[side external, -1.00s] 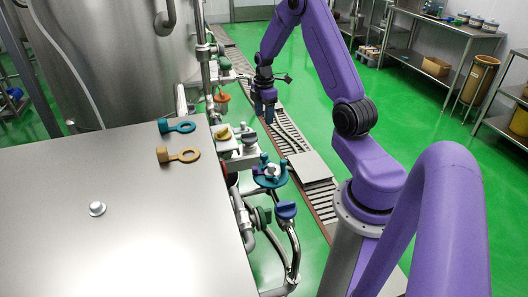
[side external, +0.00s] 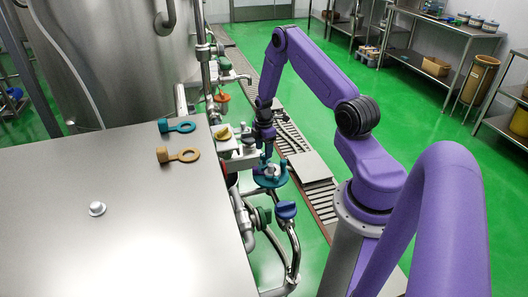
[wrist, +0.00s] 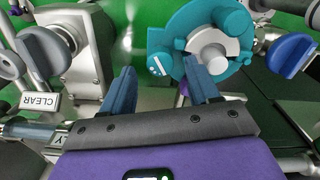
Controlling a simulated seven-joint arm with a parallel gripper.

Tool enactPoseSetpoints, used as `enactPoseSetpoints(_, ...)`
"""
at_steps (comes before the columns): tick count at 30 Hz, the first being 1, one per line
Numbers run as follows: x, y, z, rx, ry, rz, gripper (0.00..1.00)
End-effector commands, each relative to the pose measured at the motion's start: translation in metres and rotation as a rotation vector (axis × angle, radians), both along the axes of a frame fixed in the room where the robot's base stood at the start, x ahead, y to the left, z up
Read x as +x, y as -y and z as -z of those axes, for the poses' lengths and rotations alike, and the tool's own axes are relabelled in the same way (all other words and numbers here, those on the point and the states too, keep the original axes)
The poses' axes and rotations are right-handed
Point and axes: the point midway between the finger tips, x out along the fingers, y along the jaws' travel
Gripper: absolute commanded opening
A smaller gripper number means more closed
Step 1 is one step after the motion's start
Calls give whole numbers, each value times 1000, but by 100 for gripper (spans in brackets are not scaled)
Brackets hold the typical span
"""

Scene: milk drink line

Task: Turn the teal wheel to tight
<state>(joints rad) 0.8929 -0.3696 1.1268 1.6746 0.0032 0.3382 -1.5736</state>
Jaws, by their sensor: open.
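The teal wheel (side external: 270,178) sits on the pipework beside the steel bench, below my gripper (side external: 266,151) in the side view. In the wrist view the teal wheel (wrist: 238,48) is at the top right, around a pale round hub, with a small white mark on its lower left rim. My gripper (wrist: 161,88) is open, its two blue fingers apart. The right finger is close to the wheel's lower edge; I cannot tell whether it touches. The left finger is well to the left of the wheel. Nothing is between the fingers.
A CLEAR label (wrist: 40,104) is at lower left. A teal ring tool (side external: 178,127) and an ochre ring tool (side external: 180,155) lie on the steel bench (side external: 120,250). A conveyor (side external: 318,195) runs behind.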

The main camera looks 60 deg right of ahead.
Motion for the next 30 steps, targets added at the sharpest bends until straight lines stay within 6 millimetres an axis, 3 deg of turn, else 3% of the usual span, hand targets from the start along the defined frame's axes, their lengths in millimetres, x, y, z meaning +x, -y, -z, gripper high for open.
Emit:
enactPoseSetpoints(6, 0, 0, 16, 0, 0, 0, 60)
enactPoseSetpoints(16, 0, 0, 18, 0, 1, 0, 60)
enactPoseSetpoints(21, 0, 0, 18, 0, 0, 0, 5)
enactPoseSetpoints(30, 0, 0, 17, 0, 1, 21, 4)
